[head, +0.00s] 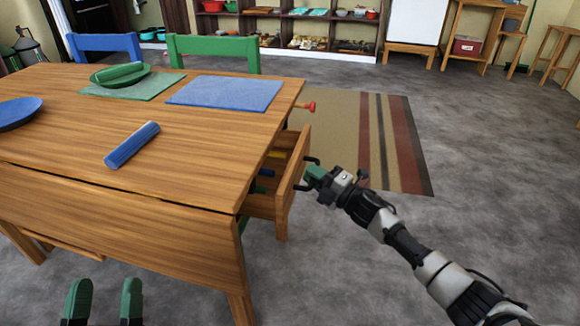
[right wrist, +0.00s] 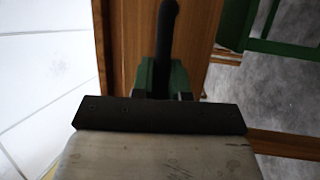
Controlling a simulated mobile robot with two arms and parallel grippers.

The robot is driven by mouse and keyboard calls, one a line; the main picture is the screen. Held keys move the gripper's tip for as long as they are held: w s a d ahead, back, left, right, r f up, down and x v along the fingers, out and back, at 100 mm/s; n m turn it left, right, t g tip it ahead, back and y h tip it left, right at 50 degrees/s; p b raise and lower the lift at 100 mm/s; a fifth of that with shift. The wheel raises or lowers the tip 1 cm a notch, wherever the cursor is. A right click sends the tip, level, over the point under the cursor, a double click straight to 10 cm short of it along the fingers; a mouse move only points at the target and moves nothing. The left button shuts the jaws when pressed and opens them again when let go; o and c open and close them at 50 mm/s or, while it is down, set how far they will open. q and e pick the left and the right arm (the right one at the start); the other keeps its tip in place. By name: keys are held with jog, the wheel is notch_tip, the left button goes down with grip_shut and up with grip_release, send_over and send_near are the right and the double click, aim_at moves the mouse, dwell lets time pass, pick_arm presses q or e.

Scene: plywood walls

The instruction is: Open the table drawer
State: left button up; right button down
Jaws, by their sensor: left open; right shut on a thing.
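The wooden table (head: 90,165) fills the left half of the head view. Its drawer (head: 291,184) stands pulled out from the table's right end, with a few coloured items partly visible inside. My right gripper (head: 315,172) is at the drawer front, shut on the dark handle (head: 312,159). The right wrist view shows the dark handle (right wrist: 167,40) running up from between the green fingers (right wrist: 165,80), against the wooden drawer front (right wrist: 130,45). My left gripper (head: 103,302) is open and empty at the bottom left, in front of the table; only its green fingertips show.
On the table are a blue roll (head: 132,145), a blue mat (head: 225,93), a green mat (head: 130,86) with a green bowl, and a blue plate (head: 18,112). Chairs stand behind. A striped rug (head: 380,140) and clear grey floor lie to the right.

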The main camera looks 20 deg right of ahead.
pick_arm(q)
jog(key=f+g, duration=0.1)
jog(key=f+g+y+p, duration=0.1)
jog(key=f+g, duration=0.1)
jog(key=w+f+g+y, duration=0.1)
jog(key=f, duration=0.1)
jog(key=shift+a+g, duration=0.3)
jog(key=shift+a, duration=0.1)
pick_arm(e)
jog(key=s+d, duration=0.6)
jog(key=d, duration=0.3)
jog(key=s+d, duration=0.6)
jog(key=d, duration=0.3)
jog(key=c, duration=1.6)
grip_release()
jog(key=o, duration=0.5)
jog(key=shift+s+d, duration=0.25)
pick_arm(q)
jog(key=shift+d, duration=0.15)
pick_arm(e)
jog(key=shift+a, duration=0.1)
